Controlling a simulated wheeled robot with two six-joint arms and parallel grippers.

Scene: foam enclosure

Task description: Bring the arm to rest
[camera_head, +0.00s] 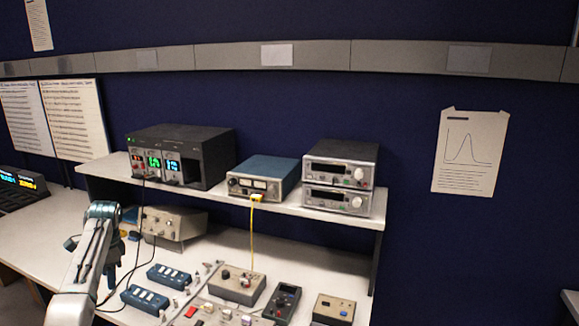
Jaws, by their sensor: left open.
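My left arm (86,260) rises from the bottom left over the bench, silver with dark cables along it. Its left gripper (111,277) hangs down from the raised wrist, small and dark in this view. It is open, and I see nothing held in it. It appears in front of the bench top, left of a blue switch box (145,299); I cannot tell its height above the surface. My right gripper is not in view.
A white bench (40,232) carries a raised shelf (222,196) with a black power supply (190,152), a blue-topped instrument (263,178) and two stacked grey units (340,177). Below are a beige instrument (172,224), a grey box (237,287) with a yellow cable (252,232) and a dark meter (283,302).

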